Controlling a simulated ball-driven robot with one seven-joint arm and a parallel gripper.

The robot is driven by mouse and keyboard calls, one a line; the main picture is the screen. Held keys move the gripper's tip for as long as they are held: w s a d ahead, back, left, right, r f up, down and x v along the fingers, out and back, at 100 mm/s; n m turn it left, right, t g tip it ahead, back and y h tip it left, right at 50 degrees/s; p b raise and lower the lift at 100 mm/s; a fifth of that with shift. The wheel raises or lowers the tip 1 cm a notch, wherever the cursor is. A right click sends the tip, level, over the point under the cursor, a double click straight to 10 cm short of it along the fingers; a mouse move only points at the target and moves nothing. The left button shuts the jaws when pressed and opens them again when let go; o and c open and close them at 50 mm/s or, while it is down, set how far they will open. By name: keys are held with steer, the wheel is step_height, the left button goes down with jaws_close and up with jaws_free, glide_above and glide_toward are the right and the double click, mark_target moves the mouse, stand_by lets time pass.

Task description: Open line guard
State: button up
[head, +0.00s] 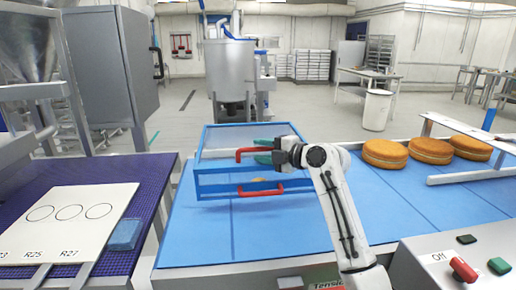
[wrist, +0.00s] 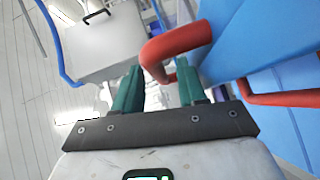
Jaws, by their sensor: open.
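The line guard (head: 197,178) is a blue-framed box with clear panels standing over the blue conveyor belt. It looks lowered onto the belt. It has an upper red handle (head: 239,155) and a lower red handle (head: 275,191) on its front. My gripper (head: 262,151) is at the upper handle, with its green fingers open. In the wrist view the bent end of the upper handle (wrist: 178,42) shows at and between the fingertips (wrist: 161,80); I cannot tell whether they touch. The lower handle also shows in the wrist view (wrist: 282,98).
Golden filled rounds (head: 385,153) sit on the belt at right, by a white rail (head: 470,174). A control box with a red switch (head: 463,269) and green button stands front right. A white card with circles (head: 70,225) and a blue block (head: 125,234) lie on the purple left belt.

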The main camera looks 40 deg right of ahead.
steer(key=shift+x, duration=0.9)
jaws_close()
